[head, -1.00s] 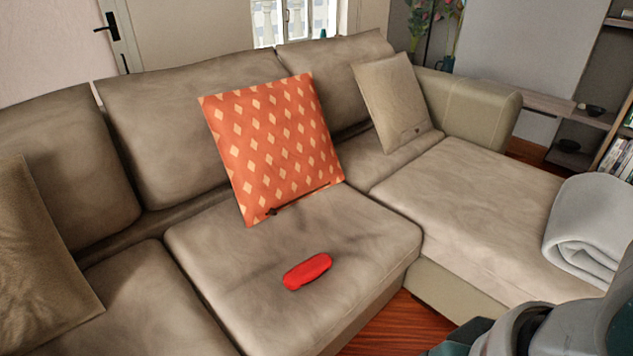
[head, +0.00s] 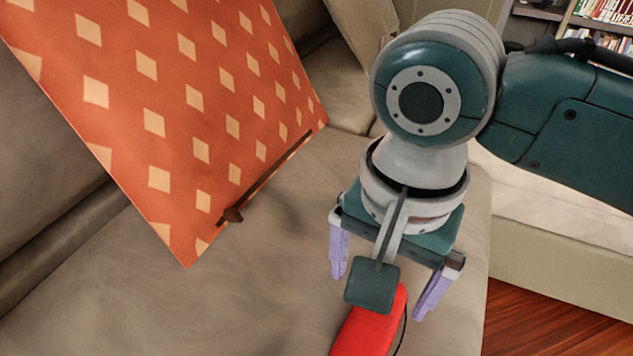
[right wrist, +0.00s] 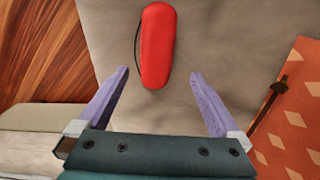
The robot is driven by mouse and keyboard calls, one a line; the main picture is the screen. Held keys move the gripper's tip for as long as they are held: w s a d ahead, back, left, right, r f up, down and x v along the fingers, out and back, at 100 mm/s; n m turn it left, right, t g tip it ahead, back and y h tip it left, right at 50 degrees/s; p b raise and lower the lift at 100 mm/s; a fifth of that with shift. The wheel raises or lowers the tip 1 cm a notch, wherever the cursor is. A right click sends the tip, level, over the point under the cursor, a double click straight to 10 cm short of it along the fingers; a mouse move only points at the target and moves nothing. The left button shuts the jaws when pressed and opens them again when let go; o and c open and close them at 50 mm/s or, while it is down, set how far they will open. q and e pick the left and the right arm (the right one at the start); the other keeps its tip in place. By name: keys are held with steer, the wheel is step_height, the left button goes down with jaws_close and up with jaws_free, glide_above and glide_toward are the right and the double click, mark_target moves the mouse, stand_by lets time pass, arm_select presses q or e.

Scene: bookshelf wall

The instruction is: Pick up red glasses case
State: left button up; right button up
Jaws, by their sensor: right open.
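The red glasses case (head: 368,332) lies on the beige sofa seat, cut off by the bottom edge of the head view and partly covered by my right wrist. In the right wrist view the whole red case (right wrist: 157,46) shows, lying lengthwise ahead of the fingers with a dark cord along its left side. My right gripper (head: 385,275) is open and empty above the seat, its purple fingers spread wider than the case. In the right wrist view the right gripper (right wrist: 160,80) has the case's near end between its fingertips, not touching either. My left gripper is not in view.
A beige cushion (head: 362,32) stands behind my arm. The seat's front edge drops to a wooden floor (head: 540,322) at right.

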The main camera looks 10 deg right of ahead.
steer(key=b, duration=0.3)
glide_above(371, 324)
steer(key=f, duration=0.4)
steer(key=shift+s+d+f, duration=0.15)
steer(key=shift+s+d, duration=0.05)
steer(key=shift+d, duration=0.1)
steer(key=shift+w+a+f, duration=0.1)
steer(key=shift+w+f, duration=0.05)
steer(key=shift+f, duration=0.4)
step_height(371, 324, down, 4)
steer(key=b, duration=0.4)
steer(key=shift+a+f, duration=0.15)
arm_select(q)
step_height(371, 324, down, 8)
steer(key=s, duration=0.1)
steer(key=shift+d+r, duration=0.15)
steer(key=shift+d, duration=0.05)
arm_select(e)
steer(key=shift+c, duration=0.5)
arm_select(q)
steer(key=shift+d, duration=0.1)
arm_select(e)
steer(key=c, duration=1.2)
